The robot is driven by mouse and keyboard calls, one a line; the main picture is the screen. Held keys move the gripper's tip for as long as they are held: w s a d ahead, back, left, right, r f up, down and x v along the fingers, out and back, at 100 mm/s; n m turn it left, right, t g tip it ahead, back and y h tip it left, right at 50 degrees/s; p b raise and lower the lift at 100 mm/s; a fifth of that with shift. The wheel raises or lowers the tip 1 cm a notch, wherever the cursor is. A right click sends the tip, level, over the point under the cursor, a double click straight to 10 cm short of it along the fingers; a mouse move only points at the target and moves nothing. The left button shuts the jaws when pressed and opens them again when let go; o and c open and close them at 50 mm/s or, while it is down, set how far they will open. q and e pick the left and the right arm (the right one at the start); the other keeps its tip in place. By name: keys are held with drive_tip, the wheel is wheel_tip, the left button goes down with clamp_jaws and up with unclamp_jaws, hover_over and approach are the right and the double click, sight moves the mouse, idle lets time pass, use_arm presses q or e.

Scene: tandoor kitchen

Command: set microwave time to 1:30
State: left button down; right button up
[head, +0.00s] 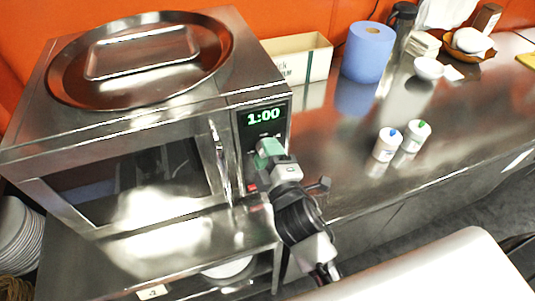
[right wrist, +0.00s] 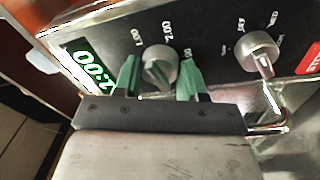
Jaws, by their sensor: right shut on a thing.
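The steel microwave (head: 130,130) stands on the left, and its green display (head: 263,116) reads 1:00 in the head view. The lit display (right wrist: 92,64) also shows tilted in the right wrist view. A round metal timer knob (right wrist: 160,62) sits beside it, with numbers printed around it. My right gripper (head: 266,150) is at the control panel and hides the knob in the head view. In the right wrist view its green fingers are on both sides of the timer knob, shut on it. My left gripper is not in view.
A second knob (right wrist: 262,50) and a red stop button (right wrist: 312,62) are farther along the panel. The door handle (head: 219,150) is left of the panel. A round tray (head: 70,75) lies on top. Two small bottles (head: 387,146) (head: 415,138) stand on the counter.

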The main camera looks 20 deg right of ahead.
drive_tip(key=shift+m, duration=1.2)
drive_tip(key=o, duration=0.9)
drive_tip(key=s+b, duration=0.1)
drive_tip(key=s, duration=0.2)
drive_tip(key=s+b, duration=0.1)
drive_tip(key=s, duration=0.3)
drive_tip(key=s+b, duration=0.1)
drive_tip(key=s, duration=0.3)
drive_tip(key=shift+d+f+b, duration=0.25)
drive_tip(key=shift+f+b, duration=0.15)
drive_tip(key=shift+w, duration=0.1)
